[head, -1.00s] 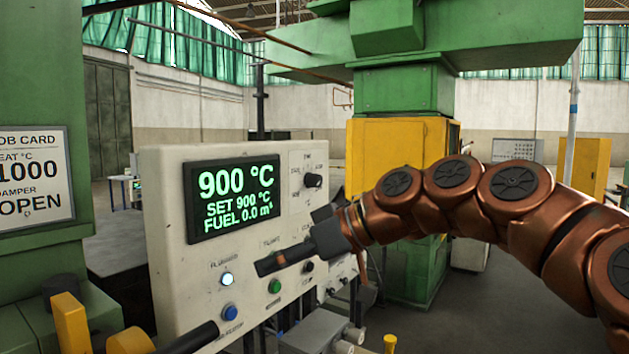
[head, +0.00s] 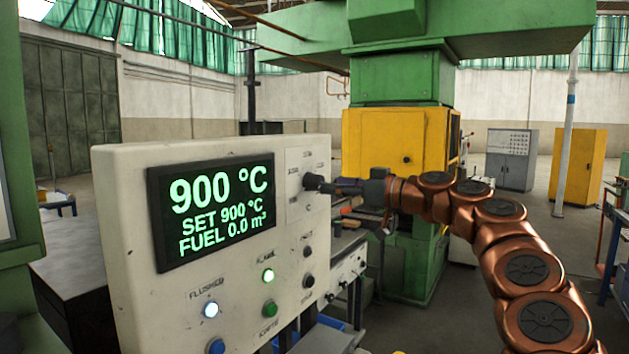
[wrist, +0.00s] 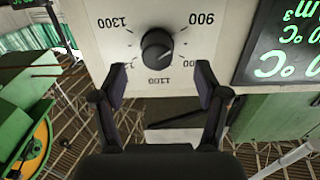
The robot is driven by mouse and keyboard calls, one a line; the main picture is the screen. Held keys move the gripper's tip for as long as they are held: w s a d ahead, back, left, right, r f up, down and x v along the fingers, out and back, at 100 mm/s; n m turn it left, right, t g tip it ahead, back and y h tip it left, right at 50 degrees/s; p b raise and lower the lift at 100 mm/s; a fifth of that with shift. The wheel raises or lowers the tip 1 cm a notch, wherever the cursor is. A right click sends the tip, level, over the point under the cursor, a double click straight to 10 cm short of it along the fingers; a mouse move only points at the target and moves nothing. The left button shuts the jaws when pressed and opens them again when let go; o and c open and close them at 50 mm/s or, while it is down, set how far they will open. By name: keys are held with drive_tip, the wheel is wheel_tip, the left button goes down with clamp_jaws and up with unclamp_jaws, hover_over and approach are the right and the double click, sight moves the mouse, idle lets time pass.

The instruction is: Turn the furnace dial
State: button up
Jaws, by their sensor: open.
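The furnace dial (head: 313,181) is a small black knob at the upper right of the pale control panel (head: 130,290). In the wrist view the dial (wrist: 157,45) shows upside down, with a white mark on it and printed numbers around it, among them 900, 1100 and 1300. My gripper (head: 335,186) points at the dial from the right. In the wrist view its fingers (wrist: 160,83) are spread, with the dial between and just beyond their tips. No contact with the dial shows. The display (head: 213,208) reads 900 °C, SET 900 °C, FUEL 0.0 m³.
Below the dial are further black knobs (head: 308,251), a green button (head: 270,309), a blue button (head: 216,346) and lit lamps (head: 210,309). A yellow and green machine (head: 385,150) stands behind my arm. Open floor lies to the right.

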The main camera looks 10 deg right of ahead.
sight(318, 183)
drive_tip(key=shift+p+x, duration=1)
drive_tip(key=shift+x, duration=1.7)
drive_tip(key=shift+w+d, duration=0.1)
drive_tip(key=shift+w, duration=0.05)
drive_tip(key=shift+c, duration=0.2)
